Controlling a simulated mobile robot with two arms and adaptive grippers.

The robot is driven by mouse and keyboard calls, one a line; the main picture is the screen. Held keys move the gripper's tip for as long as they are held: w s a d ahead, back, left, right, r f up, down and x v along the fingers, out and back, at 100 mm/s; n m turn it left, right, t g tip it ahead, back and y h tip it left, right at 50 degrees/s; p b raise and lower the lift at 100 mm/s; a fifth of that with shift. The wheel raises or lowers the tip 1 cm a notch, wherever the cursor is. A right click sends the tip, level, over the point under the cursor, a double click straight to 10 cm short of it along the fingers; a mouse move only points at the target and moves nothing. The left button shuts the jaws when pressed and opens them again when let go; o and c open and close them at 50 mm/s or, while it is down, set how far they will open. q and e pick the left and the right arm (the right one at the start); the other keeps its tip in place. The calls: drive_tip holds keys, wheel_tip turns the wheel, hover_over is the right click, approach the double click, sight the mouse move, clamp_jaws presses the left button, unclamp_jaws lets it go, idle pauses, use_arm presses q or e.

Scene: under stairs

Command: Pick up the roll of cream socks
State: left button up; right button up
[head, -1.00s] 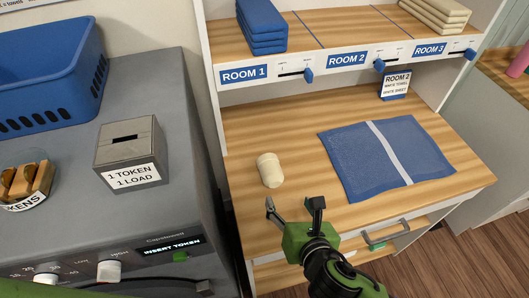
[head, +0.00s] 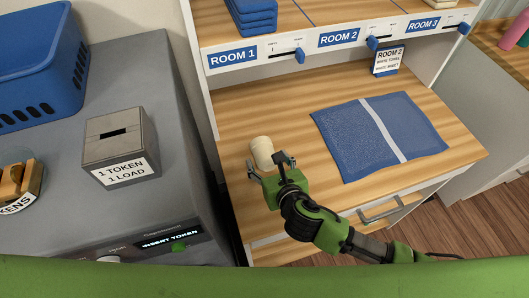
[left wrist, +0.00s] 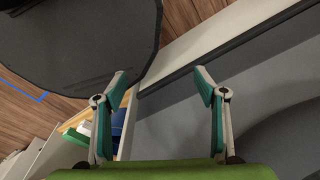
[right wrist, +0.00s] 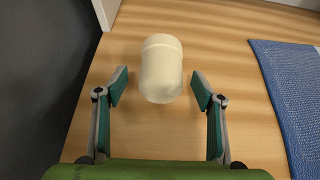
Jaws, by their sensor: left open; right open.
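The roll of cream socks (head: 261,150) lies on the wooden counter (head: 245,110), left of the blue cloth. In the right wrist view the roll (right wrist: 161,68) sits ahead of and between the fingertips, with a gap on each side. My right gripper (head: 268,167) is open and empty, close to the roll's near side; it also shows in the right wrist view (right wrist: 160,88). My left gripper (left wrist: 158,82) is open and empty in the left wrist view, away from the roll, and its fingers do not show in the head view.
A blue cloth with a white stripe (head: 345,135) lies right of the roll, beside a Room 2 card (head: 388,60). A shelf with room labels (head: 290,50) overhangs the counter's back. A token box (head: 120,145) and blue basket (head: 35,60) stand on the grey machine at left.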

sight(264, 153)
drive_tip(key=x, duration=0.3)
drive_tip(key=shift+w+r+p, duration=0.15)
drive_tip(key=shift+w+p, duration=0.15)
drive_tip(key=shift+w, duration=0.1)
drive_tip(key=shift+w+a+f, duration=0.2)
drive_tip(key=shift+w+f, duration=0.1)
drive_tip(key=shift+w, duration=0.1)
use_arm(q)
drive_tip(key=shift+s+a+r, duration=0.2)
drive_tip(key=shift+s, duration=0.25)
drive_tip(key=shift+s+a+r, duration=0.15)
drive_tip(key=shift+s+r, duration=0.05)
drive_tip(key=shift+s, duration=0.2)
use_arm(e)
drive_tip(key=c, duration=1.2)
